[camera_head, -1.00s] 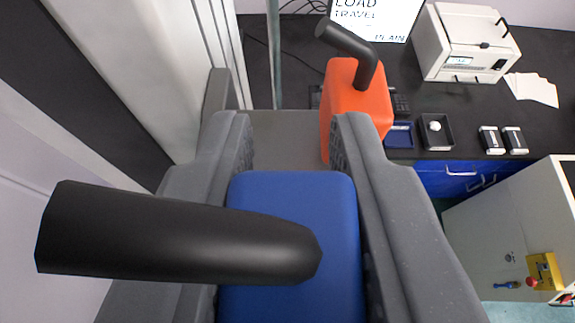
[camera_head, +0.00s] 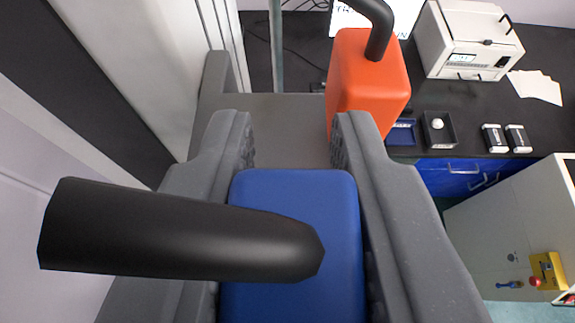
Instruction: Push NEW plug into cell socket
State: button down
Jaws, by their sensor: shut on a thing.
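My gripper (camera_head: 292,145) is shut on a blue plug (camera_head: 295,200), a rounded block with a thick black cable stub (camera_head: 170,230) crossing over it toward the left. I see no label on it that reads NEW. An orange plug (camera_head: 368,90) with a bent black cable (camera_head: 380,25) stands beyond my right fingertip, by a grey surface (camera_head: 285,125). That fingertip hides its lower part. I cannot make out a cell socket; the blue plug's lower end is hidden.
A pale panel with a dark strip (camera_head: 110,95) rises close on the left. A black bench (camera_head: 475,105) behind holds a white printer-like device (camera_head: 468,40), a small black tray (camera_head: 439,130) and two small blocks (camera_head: 507,138). A white cabinet (camera_head: 520,225) stands at the right.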

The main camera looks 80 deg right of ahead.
jog(key=shift+f+b, duration=0.35)
jog(key=shift+f, duration=0.1)
jog(key=c, duration=1.2)
grip_release()
jog(key=shift+r, duration=0.1)
jog(key=shift+o, duration=0.2)
notch_tip(320, 180, up, 5)
jog(key=p, duration=0.5)
